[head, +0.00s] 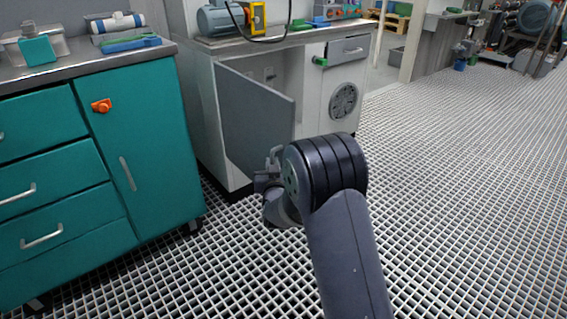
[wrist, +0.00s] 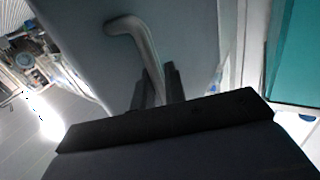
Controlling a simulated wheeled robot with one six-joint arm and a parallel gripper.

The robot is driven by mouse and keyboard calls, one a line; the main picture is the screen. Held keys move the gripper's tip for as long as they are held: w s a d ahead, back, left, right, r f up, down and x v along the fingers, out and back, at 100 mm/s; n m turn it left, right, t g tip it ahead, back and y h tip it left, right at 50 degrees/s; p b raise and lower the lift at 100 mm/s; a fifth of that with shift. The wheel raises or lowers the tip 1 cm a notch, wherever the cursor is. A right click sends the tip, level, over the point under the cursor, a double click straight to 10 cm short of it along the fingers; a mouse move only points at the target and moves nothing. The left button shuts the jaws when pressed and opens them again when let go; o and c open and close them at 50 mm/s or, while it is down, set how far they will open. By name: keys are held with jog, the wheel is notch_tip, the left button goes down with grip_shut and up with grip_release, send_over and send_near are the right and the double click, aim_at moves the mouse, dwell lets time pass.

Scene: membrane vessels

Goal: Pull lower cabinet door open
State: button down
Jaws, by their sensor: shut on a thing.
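The lower cabinet door (head: 255,125) is a grey panel that stands swung out from the white cabinet (head: 203,120), with part of the interior showing behind it. My gripper (head: 268,172) is at the door's lower right part in the head view, where my wrist hides the handle. In the wrist view the door's grey face (wrist: 85,45) fills the upper middle. A curved metal handle (wrist: 140,40) runs down from it between the two dark fingers of my gripper (wrist: 157,88). The fingers are shut on the handle.
A teal cabinet (head: 150,140) with drawers stands close on the left. A motor (head: 220,20) and other items sit on the worktop above the open cabinet. A grey drawer (head: 348,48) and a round vent (head: 343,100) are right of the opening. The grated floor on the right is clear.

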jog(key=shift+s+a+r+h, duration=0.15)
jog(key=shift+s+a+h, duration=0.2)
jog(key=shift+a, duration=0.35)
jog(key=shift+w, duration=0.1)
jog(key=c, duration=1.8)
grip_release()
jog(key=s+p, duration=0.3)
jog(key=s, duration=0.8)
jog(key=shift+a, duration=0.15)
jog(key=shift+w, duration=0.1)
